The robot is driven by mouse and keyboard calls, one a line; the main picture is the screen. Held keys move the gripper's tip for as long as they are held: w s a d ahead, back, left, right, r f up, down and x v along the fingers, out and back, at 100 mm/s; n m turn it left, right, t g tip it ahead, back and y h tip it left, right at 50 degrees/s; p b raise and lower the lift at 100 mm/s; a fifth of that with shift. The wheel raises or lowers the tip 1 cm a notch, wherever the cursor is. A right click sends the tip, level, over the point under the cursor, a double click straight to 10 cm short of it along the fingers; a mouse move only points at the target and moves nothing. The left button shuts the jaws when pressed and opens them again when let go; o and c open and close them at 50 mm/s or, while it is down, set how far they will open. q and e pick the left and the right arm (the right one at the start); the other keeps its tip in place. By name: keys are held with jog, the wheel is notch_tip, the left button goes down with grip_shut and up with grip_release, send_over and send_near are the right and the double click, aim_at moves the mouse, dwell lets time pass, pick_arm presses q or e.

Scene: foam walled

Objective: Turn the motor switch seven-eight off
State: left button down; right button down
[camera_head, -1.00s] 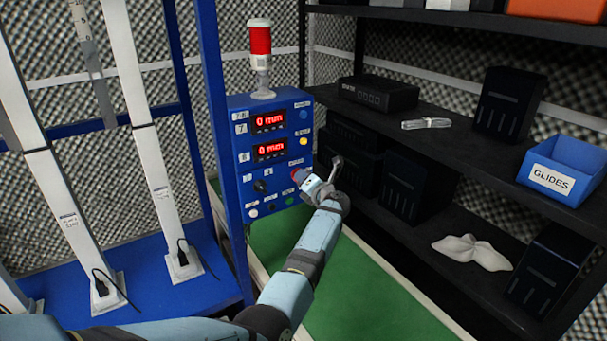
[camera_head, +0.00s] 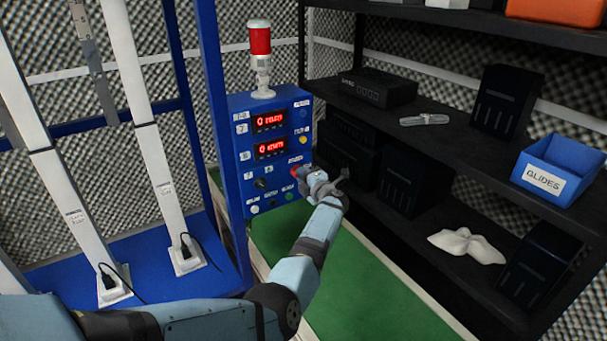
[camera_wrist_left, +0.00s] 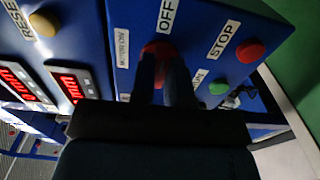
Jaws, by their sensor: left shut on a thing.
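The blue control panel (camera_head: 237,170) stands upright left of centre, with two red displays. Its red motor switch (camera_head: 295,170) is at the lower right of the panel face, mostly hidden by the gripper. In the left wrist view the red switch (camera_wrist_left: 157,48) sits between the fingertips, beside a label "OFF" and a smaller label that seems to read "MOTOR". My left gripper (camera_head: 303,176) is at the panel face, its fingers shut on the red switch; it also shows in the left wrist view (camera_wrist_left: 164,72). The switch's exact angle is hard to tell. My right gripper is not in view.
A red STOP button (camera_wrist_left: 250,51) and a green button (camera_wrist_left: 218,88) are close to the fingers. A black knob (camera_head: 260,184) and a yellow button (camera_head: 303,140) are also on the panel. A black shelf (camera_head: 450,145) stands to the right. A red-and-white lamp (camera_head: 260,60) tops the panel.

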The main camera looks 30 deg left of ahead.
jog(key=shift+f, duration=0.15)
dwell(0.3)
pick_arm(q)
jog(key=c, duration=1.1)
grip_release()
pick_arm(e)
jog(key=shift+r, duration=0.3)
pick_arm(q)
jog(key=shift+d, duration=0.1)
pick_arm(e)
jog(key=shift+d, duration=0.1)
